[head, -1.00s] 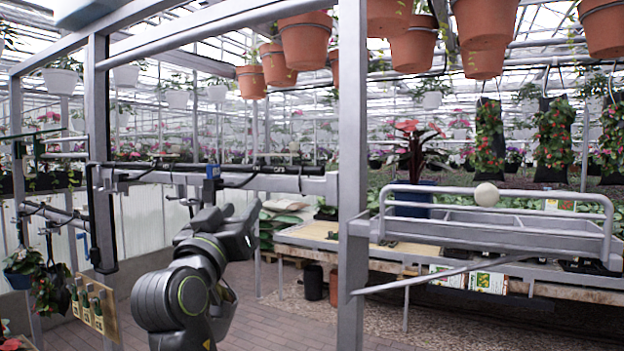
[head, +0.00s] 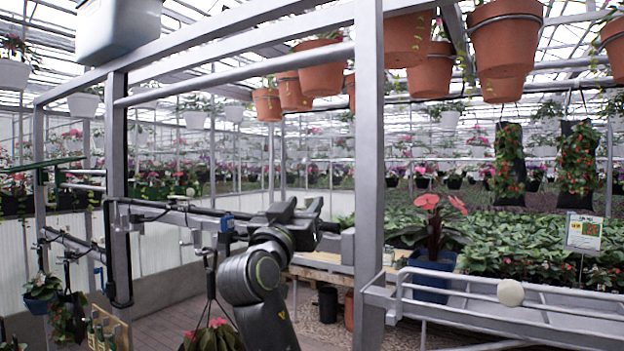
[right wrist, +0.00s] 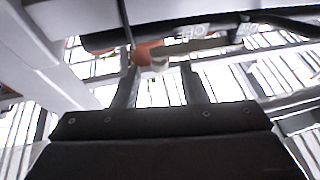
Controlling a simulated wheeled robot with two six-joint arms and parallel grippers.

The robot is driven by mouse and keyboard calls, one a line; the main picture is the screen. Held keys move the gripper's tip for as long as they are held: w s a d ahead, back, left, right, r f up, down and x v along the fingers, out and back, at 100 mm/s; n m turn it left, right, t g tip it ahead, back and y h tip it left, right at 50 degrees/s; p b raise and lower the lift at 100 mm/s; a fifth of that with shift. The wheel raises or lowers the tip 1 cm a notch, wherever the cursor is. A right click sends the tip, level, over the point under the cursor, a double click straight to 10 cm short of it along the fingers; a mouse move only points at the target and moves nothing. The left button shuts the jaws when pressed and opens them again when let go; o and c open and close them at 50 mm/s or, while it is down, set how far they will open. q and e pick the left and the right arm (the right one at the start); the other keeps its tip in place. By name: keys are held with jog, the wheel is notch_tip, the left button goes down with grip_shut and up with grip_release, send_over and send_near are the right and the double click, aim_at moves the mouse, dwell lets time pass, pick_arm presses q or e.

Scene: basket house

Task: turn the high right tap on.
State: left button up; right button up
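A dark pipe (head: 165,207) runs along the grey rail left of my right arm. A small blue part (head: 227,224) on it looks like a tap handle; I cannot tell its setting. My right gripper (head: 298,210) is raised to the right of the blue part, in front of the frame. In the right wrist view its two fingers (right wrist: 158,85) are apart, with nothing clearly held between them. A dark bar (right wrist: 225,35) with pale lettering crosses above the fingertips there; part of the lettering looks like OFF. My left gripper is not in view.
A grey upright post (head: 369,180) stands just right of my right gripper. Terracotta pots (head: 428,72) hang overhead. A hanging plant (head: 213,338) is below the pipe. A grey rail with a pale ball (head: 510,293) is at the right.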

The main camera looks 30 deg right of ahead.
aim_at(307, 199)
jog(key=p+x, duration=0.2)
jog(key=x, duration=0.2)
jog(key=shift+r, duration=0.2)
jog(key=shift+w+d+r, duration=0.1)
jog(key=shift+w+d, duration=0.25)
jog(key=shift+d, duration=0.15)
jog(key=shift+a, duration=0.1)
grip_shut()
